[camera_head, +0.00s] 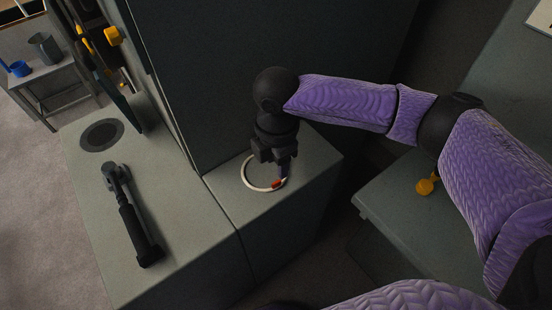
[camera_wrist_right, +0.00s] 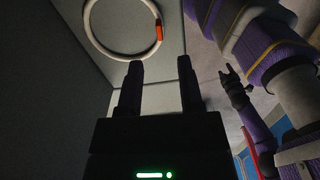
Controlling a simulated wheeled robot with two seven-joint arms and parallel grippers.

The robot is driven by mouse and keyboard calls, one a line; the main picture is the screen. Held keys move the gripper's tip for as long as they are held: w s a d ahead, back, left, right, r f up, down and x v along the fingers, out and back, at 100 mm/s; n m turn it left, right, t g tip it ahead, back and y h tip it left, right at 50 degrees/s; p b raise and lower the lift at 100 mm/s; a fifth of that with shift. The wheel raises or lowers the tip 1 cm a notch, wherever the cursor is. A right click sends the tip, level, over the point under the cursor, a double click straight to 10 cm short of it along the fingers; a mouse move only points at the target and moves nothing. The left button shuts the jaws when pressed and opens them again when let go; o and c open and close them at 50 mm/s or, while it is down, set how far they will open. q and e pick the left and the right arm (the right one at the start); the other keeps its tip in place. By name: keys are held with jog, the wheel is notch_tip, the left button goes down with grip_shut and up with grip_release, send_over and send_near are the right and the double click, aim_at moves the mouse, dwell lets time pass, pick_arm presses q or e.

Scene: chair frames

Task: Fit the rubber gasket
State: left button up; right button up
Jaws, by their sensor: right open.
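The rubber gasket looks like a thin white ring (camera_head: 247,180) with a short orange-red section. It lies flat on the grey cabinet top (camera_head: 310,160), and it also shows in the right wrist view (camera_wrist_right: 90,35). My right gripper (camera_head: 284,173) points down over the ring's right side, near the orange section, and hides part of the ring. In the right wrist view its two fingers (camera_wrist_right: 160,72) are apart with nothing between them, and the ring lies beyond the left fingertip. A small dark forked hand (camera_wrist_right: 229,76) there looks like my left gripper, its opening unclear.
A tall dark panel (camera_head: 270,60) rises right behind the ring. On the left counter lie a black hand tool (camera_head: 133,220) and a dark round disc (camera_head: 102,135). A yellow-orange knob-like object (camera_head: 427,185) sits on a lower surface at right. Free counter surrounds the tool.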

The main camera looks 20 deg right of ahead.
aim_at(276, 182)
notch_tip(276, 182, down, 5)
jog(key=b, duration=0.5)
jog(key=shift+r, duration=0.1)
jog(key=shift+f, duration=0.4)
jog(key=shift+f+b, duration=0.4)
jog(key=shift+f, duration=0.45)
grip_shut()
notch_tip(276, 182, up, 5)
jog(key=p, duration=0.5)
jog(key=shift+f, duration=0.45)
